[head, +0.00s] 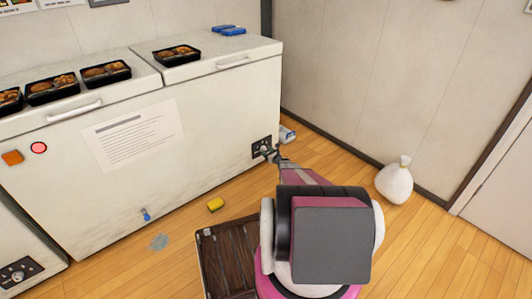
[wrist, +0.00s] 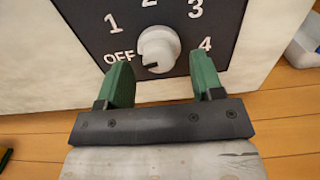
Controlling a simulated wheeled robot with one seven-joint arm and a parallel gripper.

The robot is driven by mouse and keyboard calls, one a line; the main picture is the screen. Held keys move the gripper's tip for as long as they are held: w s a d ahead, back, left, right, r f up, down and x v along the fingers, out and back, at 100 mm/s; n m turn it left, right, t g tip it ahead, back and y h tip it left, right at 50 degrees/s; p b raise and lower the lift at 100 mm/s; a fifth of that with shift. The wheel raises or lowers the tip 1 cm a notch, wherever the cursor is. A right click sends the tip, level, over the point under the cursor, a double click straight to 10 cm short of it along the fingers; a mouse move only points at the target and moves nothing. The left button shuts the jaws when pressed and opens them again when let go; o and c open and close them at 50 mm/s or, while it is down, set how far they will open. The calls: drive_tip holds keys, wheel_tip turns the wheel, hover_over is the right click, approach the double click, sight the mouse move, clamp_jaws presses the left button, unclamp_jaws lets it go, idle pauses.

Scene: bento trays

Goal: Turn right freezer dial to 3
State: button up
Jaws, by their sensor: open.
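The right freezer dial is a white round knob (wrist: 160,45) on a dark panel (wrist: 90,30) marked OFF, 1, 2, 3 and 4. A dark mark on the knob's lower left points near OFF. In the head view the panel (head: 261,141) is low on the right end of the white chest freezer (head: 215,120). My gripper (wrist: 160,62) is open, its green fingers on either side of the knob. Gaps show between each finger and the knob. In the head view my gripper (head: 269,153) is at the panel and partly covers it.
Another dial (head: 18,274) is on the left freezer. A white bag (head: 395,180) stands at right. Bento trays (head: 107,73) sit on the lids.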

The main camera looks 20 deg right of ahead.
drive_tip(key=shift+x, duration=0.75)
drive_tip(key=shift+c, duration=0.3)
drive_tip(key=c, duration=0.9)
